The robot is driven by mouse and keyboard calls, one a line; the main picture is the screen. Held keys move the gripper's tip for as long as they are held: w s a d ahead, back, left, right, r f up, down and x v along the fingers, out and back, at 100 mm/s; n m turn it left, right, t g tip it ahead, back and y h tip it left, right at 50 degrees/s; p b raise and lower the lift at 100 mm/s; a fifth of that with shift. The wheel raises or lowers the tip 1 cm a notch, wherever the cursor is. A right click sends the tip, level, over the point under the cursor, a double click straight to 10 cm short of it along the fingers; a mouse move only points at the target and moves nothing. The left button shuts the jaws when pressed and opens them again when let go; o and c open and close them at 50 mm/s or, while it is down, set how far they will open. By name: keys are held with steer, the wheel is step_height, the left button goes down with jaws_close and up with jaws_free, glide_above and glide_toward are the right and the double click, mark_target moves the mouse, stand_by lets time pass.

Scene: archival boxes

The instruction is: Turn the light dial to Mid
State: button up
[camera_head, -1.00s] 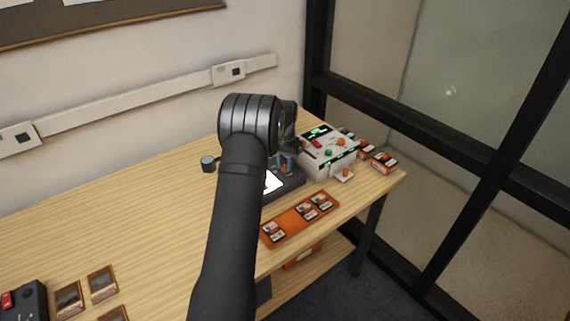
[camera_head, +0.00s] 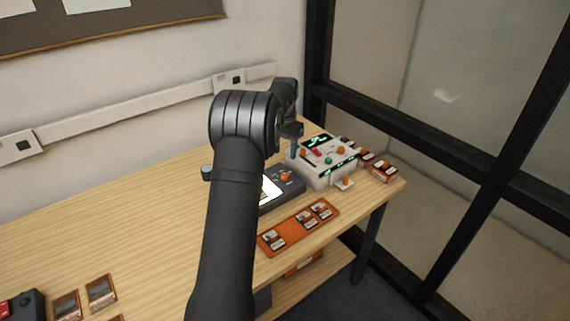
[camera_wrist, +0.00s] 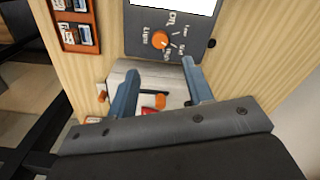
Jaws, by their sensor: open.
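The light dial is an orange knob (camera_wrist: 160,40) on a dark panel (camera_wrist: 193,43) beside a lit white screen. Small labels, including Light and High, surround it; I cannot tell which mark it points to. In the head view, the dial (camera_head: 285,177) is in plain sight at the panel's right end. My gripper (camera_wrist: 160,69) is open and empty, its two fingers apart. It is clear of the dial, which shows just beyond the fingertips in the wrist view. In the head view, my gripper (camera_head: 293,133) is above the white device's left edge.
A white device (camera_head: 318,174) with green displays and red, green and orange controls stands right of the panel. An orange tray (camera_head: 293,229) with several small boxes lies in front. More boxes (camera_head: 383,172) sit at the table's right end. The table's left middle is clear.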

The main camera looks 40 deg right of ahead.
step_height(320, 180, up, 7)
glide_above(285, 175)
steer(key=shift+w+r, duration=0.1)
steer(key=shift+r, duration=0.1)
step_height(285, 175, down, 18)
steer(key=shift+r, duration=0.25)
stand_by(0.6)
steer(key=shift+r, duration=0.1)
